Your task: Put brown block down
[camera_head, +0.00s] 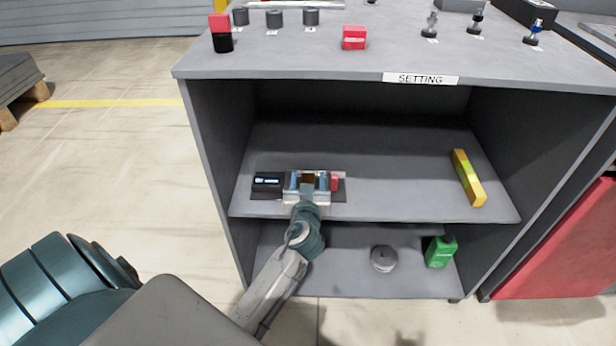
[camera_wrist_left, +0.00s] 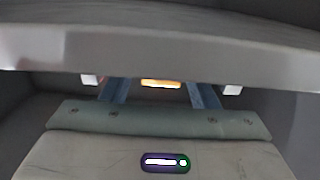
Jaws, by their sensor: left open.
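The brown block (camera_head: 309,181) sits on the upper shelf inside the cabinet, between the fingers of my left gripper (camera_head: 308,179). The gripper is open, with one blue finger on each side of the block. In the left wrist view, a bright orange-brown strip, likely the block (camera_wrist_left: 160,83), shows between the spread blue fingers of the left gripper (camera_wrist_left: 159,90). Most of the block is hidden there. I cannot tell whether a finger touches it. My right gripper is not in view.
A black device (camera_head: 267,182) stands left of the gripper and a red block (camera_head: 334,182) close on its right. A yellow bar (camera_head: 467,178) lies at the shelf's right. The shelf (camera_head: 395,170) between is clear. Below are a grey round part (camera_head: 383,259) and a green container (camera_head: 440,252).

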